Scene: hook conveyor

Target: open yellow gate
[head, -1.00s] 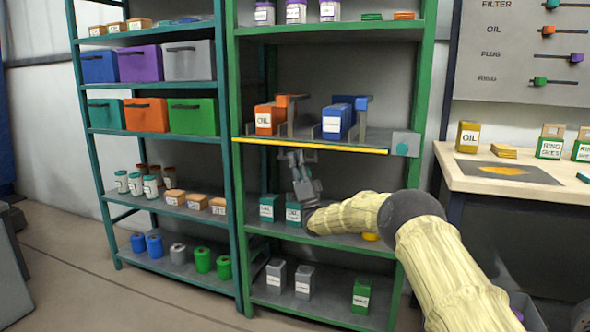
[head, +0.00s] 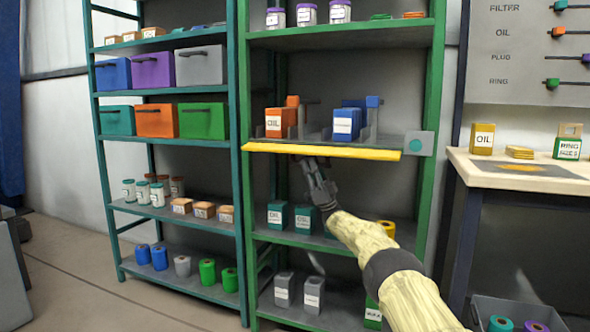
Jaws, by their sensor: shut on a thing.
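The yellow gate (head: 370,154) is a long bar along the front edge of the green rack's middle shelf (head: 395,141). It runs nearly the full width of that shelf, and a broad yellow face of it shows. My gripper (head: 308,161) is right under the bar, left of its middle, and is shut on it. The bar partly hides the fingertips. Behind the bar stand an orange OIL box (head: 277,122) and a blue box (head: 345,124) in lanes with grey dividers. A grey plate with a teal button (head: 415,145) sits at the shelf's right end.
Teal boxes (head: 278,214) stand on the shelf below, close to my wrist. A teal rack (head: 242,180) with bins and jars adjoins on the left. A workbench (head: 525,178) stands at the right. The floor at front left (head: 70,275) is clear.

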